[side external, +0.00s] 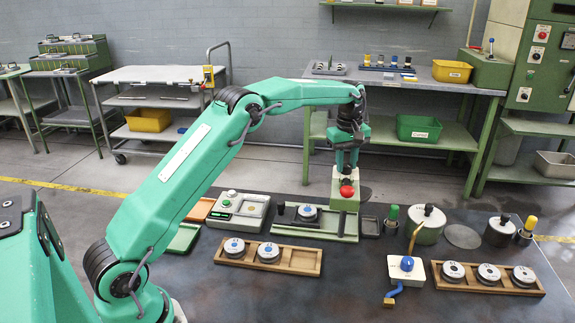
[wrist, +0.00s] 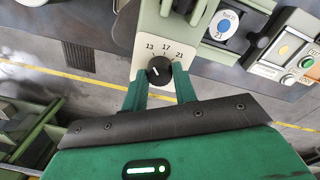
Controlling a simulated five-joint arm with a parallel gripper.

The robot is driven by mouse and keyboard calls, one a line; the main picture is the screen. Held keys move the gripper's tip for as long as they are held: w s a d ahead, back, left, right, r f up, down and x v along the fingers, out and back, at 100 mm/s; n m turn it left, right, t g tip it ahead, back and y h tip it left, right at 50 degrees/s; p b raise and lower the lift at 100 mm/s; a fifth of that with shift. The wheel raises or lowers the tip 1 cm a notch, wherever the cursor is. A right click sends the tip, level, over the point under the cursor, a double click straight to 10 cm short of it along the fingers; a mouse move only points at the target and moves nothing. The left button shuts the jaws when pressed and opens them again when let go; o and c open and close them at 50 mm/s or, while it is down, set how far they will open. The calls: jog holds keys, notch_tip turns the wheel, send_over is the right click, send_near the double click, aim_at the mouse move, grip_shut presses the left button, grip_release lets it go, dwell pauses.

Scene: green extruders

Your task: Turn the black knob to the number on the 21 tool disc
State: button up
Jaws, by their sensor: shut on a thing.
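The black knob (wrist: 159,70) sits on a pale dial plate (wrist: 146,26) marked 13, 17 and 21. Its white mark seems to point up and left, toward the 13 side. My gripper (wrist: 160,86) has its two green fingers on either side of the knob, shut on it. In the side external view my gripper (side external: 347,158) is above and behind the red ball on the pale green machine (side external: 345,222); the knob is hidden there.
Wooden trays with discs stand at the front left (side external: 312,259) and front right (side external: 440,280). A pale scale box (side external: 228,203) is left of the machine.

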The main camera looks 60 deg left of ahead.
jog(key=shift+m, duration=0.4)
jog(key=m, duration=0.3)
jog(key=shift+m, duration=0.3)
jog(key=m, duration=0.3)
jog(key=shift+a, duration=0.1)
jog(key=m, duration=0.5)
jog(key=shift+a, duration=0.1)
jog(key=shift+m+g, duration=0.3)
jog(key=shift+m, duration=1.4)
jog(key=o, duration=1)
jog(key=shift+w, duration=0.1)
